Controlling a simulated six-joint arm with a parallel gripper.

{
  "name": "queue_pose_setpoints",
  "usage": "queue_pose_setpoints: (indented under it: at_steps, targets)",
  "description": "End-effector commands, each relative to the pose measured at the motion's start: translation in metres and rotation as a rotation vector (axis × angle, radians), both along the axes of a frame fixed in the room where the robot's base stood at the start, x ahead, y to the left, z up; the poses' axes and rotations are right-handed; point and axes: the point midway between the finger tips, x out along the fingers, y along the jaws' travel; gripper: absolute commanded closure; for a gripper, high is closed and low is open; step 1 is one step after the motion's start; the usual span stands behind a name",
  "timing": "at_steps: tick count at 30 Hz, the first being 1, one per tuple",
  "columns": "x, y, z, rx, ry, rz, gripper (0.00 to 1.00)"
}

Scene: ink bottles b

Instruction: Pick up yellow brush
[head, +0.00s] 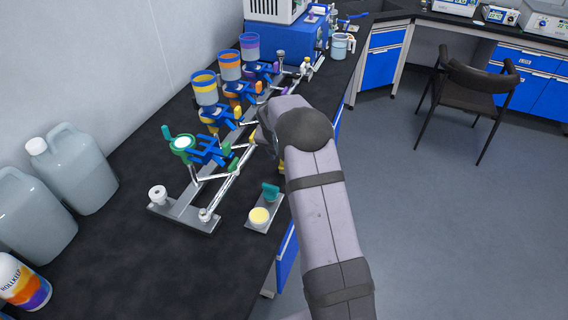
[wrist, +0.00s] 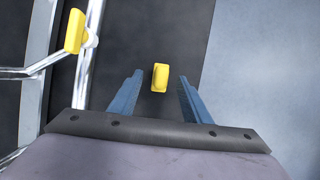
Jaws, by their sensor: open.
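A small yellow block-like piece, which looks like the yellow brush (wrist: 160,77), is on the dark bench top near its edge in the wrist view. My gripper (wrist: 159,84) is open, with one blue finger on each side of the yellow piece in the picture. The fingers do not appear to touch it, and the height gap cannot be told. In the head view a bit of yellow (head: 282,167) shows beside my arm, which hides the rest and the fingers.
A metal rail frame (head: 185,215) with blue clamps and ink jars (head: 205,92) runs along the bench to the left. A yellow knob (wrist: 75,31) on it is near my gripper. A grey plate (head: 262,228) holds a teal piece (head: 270,191) and a pale yellow disc (head: 260,216).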

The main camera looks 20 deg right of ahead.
Motion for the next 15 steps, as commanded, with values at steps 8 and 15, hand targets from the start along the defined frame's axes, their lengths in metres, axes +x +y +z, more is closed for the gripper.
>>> queue_pose_setpoints:
  at_steps: [8, 15]
  targets:
    - [0.007, -0.008, -0.027, 0.001, 0.003, 0.0, 0.56]
    - [0.009, -0.01, -0.035, 0.0, 0.0, 0.0, 0.56]
